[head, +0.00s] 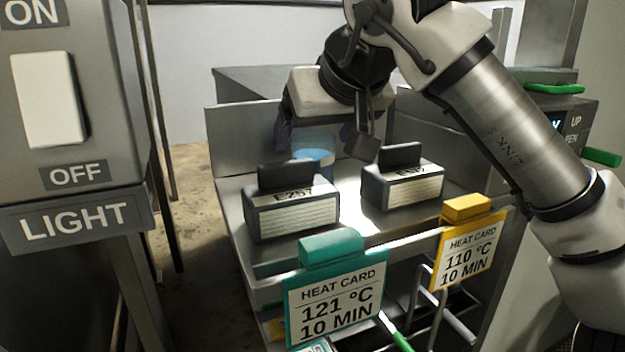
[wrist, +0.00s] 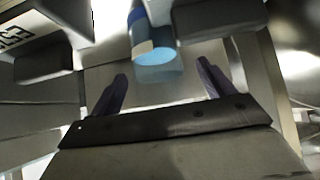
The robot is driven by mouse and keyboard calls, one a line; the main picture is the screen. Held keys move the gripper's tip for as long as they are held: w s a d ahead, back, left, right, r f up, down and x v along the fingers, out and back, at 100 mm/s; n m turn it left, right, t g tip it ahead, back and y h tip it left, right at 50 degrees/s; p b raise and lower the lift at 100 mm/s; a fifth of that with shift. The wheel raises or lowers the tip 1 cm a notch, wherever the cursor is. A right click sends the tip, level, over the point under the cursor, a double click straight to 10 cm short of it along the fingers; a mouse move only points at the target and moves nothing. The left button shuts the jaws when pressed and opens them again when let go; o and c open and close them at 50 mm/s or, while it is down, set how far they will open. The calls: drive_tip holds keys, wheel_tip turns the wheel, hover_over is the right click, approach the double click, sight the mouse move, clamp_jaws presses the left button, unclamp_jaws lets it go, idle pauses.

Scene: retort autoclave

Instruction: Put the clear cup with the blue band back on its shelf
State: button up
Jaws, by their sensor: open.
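The clear cup with the blue band (head: 314,158) stands on the metal shelf (head: 233,190), behind the two labelled blocks in the head view. In the wrist view the cup (wrist: 153,45) shows ahead of my fingertips, between their lines and a little left of the middle. My gripper (head: 322,140) is above and around the cup's place in the head view, with one finger on each side. In the wrist view my gripper (wrist: 162,82) is open with nothing between its fingers. The cup's lower part is partly hidden by the blocks.
A block marked E257 (head: 292,212) and a second labelled block (head: 403,188) stand close in front of the cup. A green heat card (head: 335,300) and a yellow heat card (head: 468,255) hang at the front edge. A light switch box (head: 50,90) is at left.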

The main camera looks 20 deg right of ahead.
drive_tip(key=b+x, duration=0.3)
drive_tip(key=x, duration=0.2)
drive_tip(key=shift+w+d+f, duration=0.15)
drive_tip(key=shift+d, duration=0.05)
drive_tip(key=c, duration=1.3)
drive_tip(key=shift+r, duration=0.25)
